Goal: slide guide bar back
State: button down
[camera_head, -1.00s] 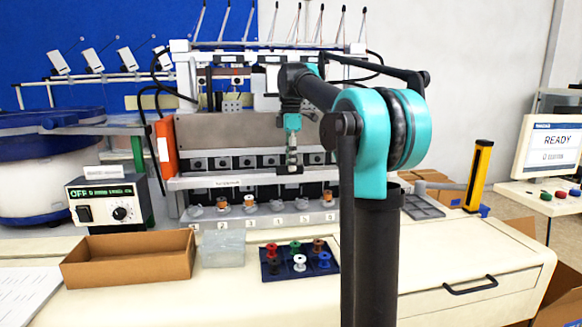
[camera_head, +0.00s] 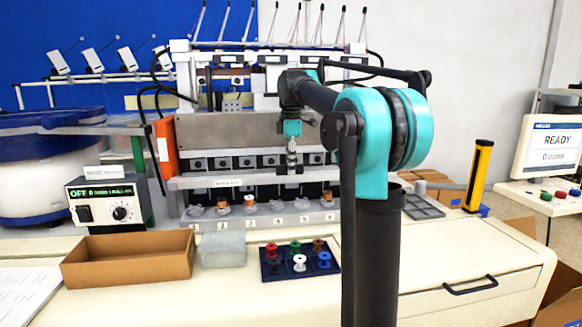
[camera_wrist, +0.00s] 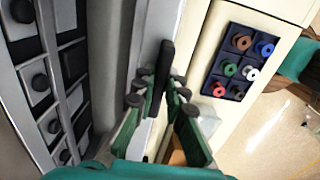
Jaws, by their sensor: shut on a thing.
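The guide bar (camera_head: 205,182) is a pale grey horizontal rail with a small white label, running across the front of the multi-station machine. In the wrist view it is the light strip (camera_wrist: 146,125) running upward, with a dark upright handle (camera_wrist: 165,58) on it. My gripper (camera_head: 291,168) is at the bar, right of the label. In the wrist view my gripper (camera_wrist: 162,88) has its green-backed fingers on either side of the handle, shut on it. The fingers hide part of the handle and bar.
Numbered stations with bobbins (camera_head: 249,203) sit below the bar. On the bench are a brown open box (camera_head: 130,272), a clear block (camera_head: 223,248) and a dark tray of coloured spools (camera_head: 322,287). A yellow-and-black post (camera_head: 478,175) stands right. The bench's right front is clear.

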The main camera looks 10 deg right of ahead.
jog(key=w, duration=0.9)
jog(key=shift+w, duration=0.25)
jog(key=c, duration=1.6)
grip_release()
jog(key=shift+o, duration=0.2)
jog(key=shift+r, duration=0.1)
notch_tip(320, 180, up, 12)
